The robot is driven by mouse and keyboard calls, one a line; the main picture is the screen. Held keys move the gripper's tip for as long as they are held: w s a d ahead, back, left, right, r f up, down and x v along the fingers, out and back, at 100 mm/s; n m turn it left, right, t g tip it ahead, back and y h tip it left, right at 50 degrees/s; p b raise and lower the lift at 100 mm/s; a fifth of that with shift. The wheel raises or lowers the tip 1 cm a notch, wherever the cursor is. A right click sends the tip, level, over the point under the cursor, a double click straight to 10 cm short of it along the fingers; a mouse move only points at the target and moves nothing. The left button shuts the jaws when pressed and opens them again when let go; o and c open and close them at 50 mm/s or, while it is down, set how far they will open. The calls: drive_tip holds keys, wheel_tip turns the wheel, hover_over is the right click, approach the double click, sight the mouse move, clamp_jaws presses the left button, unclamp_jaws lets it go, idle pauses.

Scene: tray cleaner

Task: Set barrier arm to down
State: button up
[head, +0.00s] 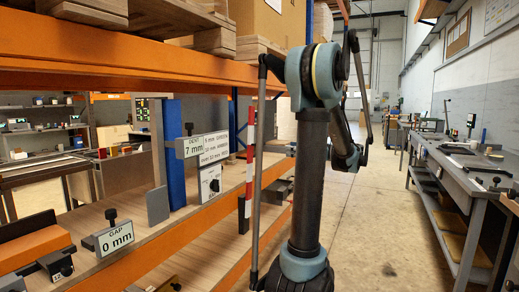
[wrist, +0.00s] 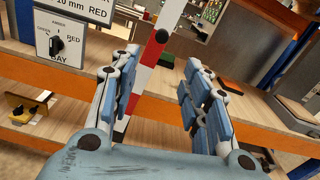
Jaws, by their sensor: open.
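The barrier arm is a red and white striped bar. It stands upright in the head view (head: 249,152), beside the shelf's front edge and just left of my arm's column. In the wrist view the barrier arm (wrist: 152,52) runs up, tilted in the picture, between the two fingers of my gripper (wrist: 161,64) and nearer the left one. The fingers are spread apart and open, and I see no grip on the bar. Whether a finger touches it I cannot tell. The bar's lower end is partly hidden behind the left finger. My gripper is not clearly visible in the head view.
A white panel with a black BAY selector knob (wrist: 57,44) is left of the bar. Signs reading "7 mm" (head: 195,147) and "GAP 0 mm" (head: 114,238) stand along the shelf. An orange shelf beam (head: 180,245) runs below. The aisle floor (head: 375,220) is clear; a grey workbench (head: 460,180) is right.

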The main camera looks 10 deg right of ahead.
approach(260, 145)
drive_tip(key=x, duration=1)
drive_tip(key=shift+w+a+f, duration=0.1)
drive_tip(key=shift+w+f, duration=0.05)
drive_tip(key=shift+w, duration=0.05)
drive_tip(key=shift+c, duration=0.3)
clamp_jaws()
